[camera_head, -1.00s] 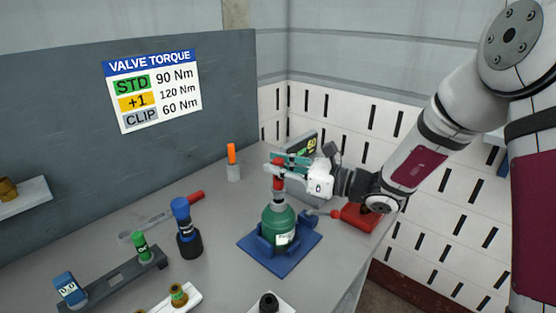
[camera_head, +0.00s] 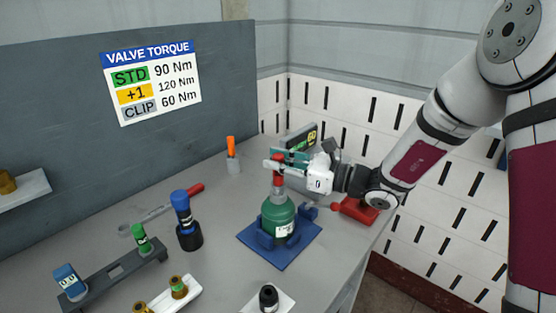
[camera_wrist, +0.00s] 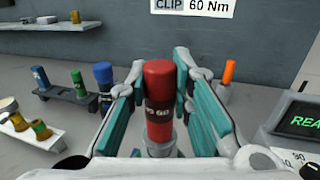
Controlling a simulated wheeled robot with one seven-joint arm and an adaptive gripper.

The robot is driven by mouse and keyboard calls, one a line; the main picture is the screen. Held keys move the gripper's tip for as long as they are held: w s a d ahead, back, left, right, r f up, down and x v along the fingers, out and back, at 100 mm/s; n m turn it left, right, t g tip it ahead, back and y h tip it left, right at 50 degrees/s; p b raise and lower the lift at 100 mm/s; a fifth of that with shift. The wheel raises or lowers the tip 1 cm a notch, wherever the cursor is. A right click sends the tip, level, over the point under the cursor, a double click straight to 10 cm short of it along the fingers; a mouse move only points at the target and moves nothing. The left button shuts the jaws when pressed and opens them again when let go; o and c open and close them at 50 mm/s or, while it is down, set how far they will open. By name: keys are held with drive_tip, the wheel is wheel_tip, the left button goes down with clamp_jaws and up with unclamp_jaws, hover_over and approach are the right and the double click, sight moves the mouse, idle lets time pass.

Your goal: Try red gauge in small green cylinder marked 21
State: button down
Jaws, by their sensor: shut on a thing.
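The red gauge (camera_wrist: 158,95) is upright between the two fingers of my gripper (camera_wrist: 160,100), with a black band around its middle. In the head view my gripper (camera_head: 278,163) is shut on the red gauge (camera_head: 278,178), directly above the neck of the small green cylinder (camera_head: 278,215). The cylinder stands upright in a blue holder (camera_head: 303,250) and has a white label, too small to read. The gauge's lower end meets the grey neck; I cannot tell how deep it sits.
A rack (camera_head: 110,274) holds a blue and a green gauge, with an empty slot between. A white tray (camera_head: 190,295) holds brass fittings.

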drive_tip(key=shift+f+b, duration=0.3)
drive_tip(key=shift+f, duration=0.75)
idle(0.7)
drive_tip(key=shift+r+p, duration=1.95)
drive_tip(key=shift+r, duration=1.75)
